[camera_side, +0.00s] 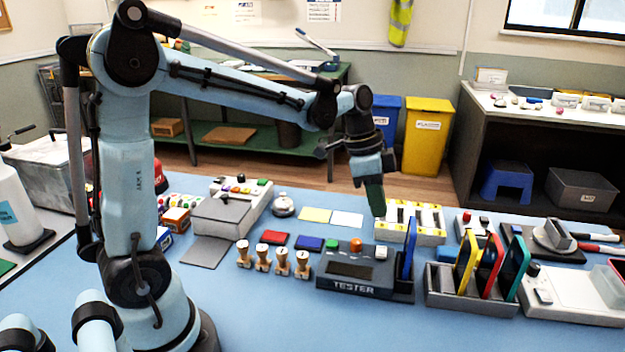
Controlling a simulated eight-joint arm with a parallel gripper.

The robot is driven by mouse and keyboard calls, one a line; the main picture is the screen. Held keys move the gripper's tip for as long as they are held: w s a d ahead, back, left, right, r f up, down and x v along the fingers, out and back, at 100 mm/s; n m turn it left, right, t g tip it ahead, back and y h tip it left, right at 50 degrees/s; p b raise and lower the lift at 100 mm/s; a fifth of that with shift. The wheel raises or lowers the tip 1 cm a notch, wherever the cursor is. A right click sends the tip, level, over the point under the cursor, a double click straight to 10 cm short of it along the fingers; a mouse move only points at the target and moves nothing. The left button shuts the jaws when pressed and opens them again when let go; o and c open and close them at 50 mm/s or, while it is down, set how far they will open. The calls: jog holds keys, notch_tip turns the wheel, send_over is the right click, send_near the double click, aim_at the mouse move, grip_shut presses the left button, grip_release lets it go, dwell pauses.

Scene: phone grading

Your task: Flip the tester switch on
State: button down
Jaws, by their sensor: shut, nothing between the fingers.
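The tester (328,283), a dark grey box with its name on the front, sits on the blue table. It has a dark screen, a green part (332,245) and an orange part (356,246) along its back edge. I cannot tell which part is the switch or its position. A blue phone (409,247) stands upright in the holder at the tester's right end. My gripper (377,212) is shut and empty, pointing down. In the picture its tips are above the tester's back right, apart from it.
Several wooden stamps (262,257) stand left of the tester. Red and blue ink pads (309,243) lie behind it. A rack (470,299) holds yellow, red and teal phones at right. A yellow-marked tray (428,222) lies behind.

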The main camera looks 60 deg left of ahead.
aim_at(383, 251)
jog(key=x, duration=0.7)
jog(key=shift+s+a+f, duration=0.1)
jog(key=shift+s+f, duration=0.25)
jog(key=shift+f, duration=0.6)
jog(key=shift+s+f, duration=0.1)
jog(key=shift+f, duration=0.15)
jog(key=shift+w+a+r, duration=0.25)
jog(key=shift+w+a, duration=0.2)
jog(key=shift+w, duration=0.1)
jog(key=s+r, duration=0.4)
jog(key=r, duration=0.9)
